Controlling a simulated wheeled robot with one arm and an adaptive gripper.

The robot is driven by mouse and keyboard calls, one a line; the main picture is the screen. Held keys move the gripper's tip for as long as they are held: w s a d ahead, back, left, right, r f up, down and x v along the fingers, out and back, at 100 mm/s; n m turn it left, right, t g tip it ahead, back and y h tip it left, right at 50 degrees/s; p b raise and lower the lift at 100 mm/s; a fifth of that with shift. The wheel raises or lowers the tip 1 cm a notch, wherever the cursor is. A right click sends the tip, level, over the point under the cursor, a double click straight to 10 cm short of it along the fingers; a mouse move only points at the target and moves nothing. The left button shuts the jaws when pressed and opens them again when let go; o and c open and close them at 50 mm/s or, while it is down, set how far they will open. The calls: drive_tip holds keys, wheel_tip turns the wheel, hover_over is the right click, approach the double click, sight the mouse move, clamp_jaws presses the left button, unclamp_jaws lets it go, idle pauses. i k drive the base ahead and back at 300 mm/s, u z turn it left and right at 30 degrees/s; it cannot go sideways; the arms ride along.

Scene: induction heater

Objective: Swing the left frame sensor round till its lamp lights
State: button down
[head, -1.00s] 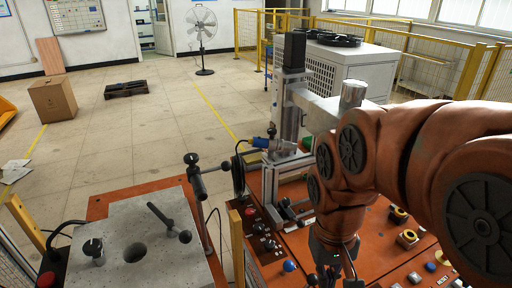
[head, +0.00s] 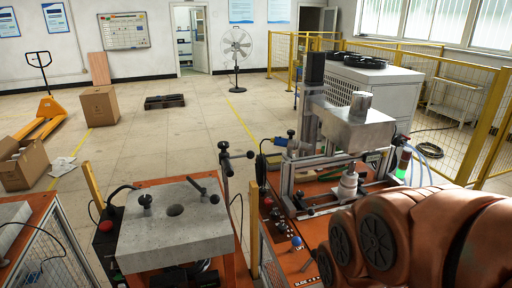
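The press machine (head: 352,128), with its upright aluminium frame (head: 292,190), stands on an orange bench right of centre. A small blue cylindrical part (head: 280,141) with a dark cable sits at the frame's left side; it may be the left frame sensor, but I cannot be sure. No lit lamp can be made out on it. A white stepped cylinder (head: 348,184) stands inside the frame. My rust-coloured arm fills the lower right, in front of the bench. My gripper is not in view, hidden behind the arm or below the picture edge.
A stone-topped stand (head: 160,236) with handles is at front left. Knobs and a blue button (head: 297,241) line the bench's front left. A bottle with green contents (head: 402,160) is at the frame's right. A yellow fence (head: 440,75) runs behind.

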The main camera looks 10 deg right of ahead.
sight(290, 145)
drive_tip(key=u, duration=3.45)
drive_tip(key=k, duration=1.7)
drive_tip(key=z, duration=0.9)
drive_tip(key=i, duration=0.5)
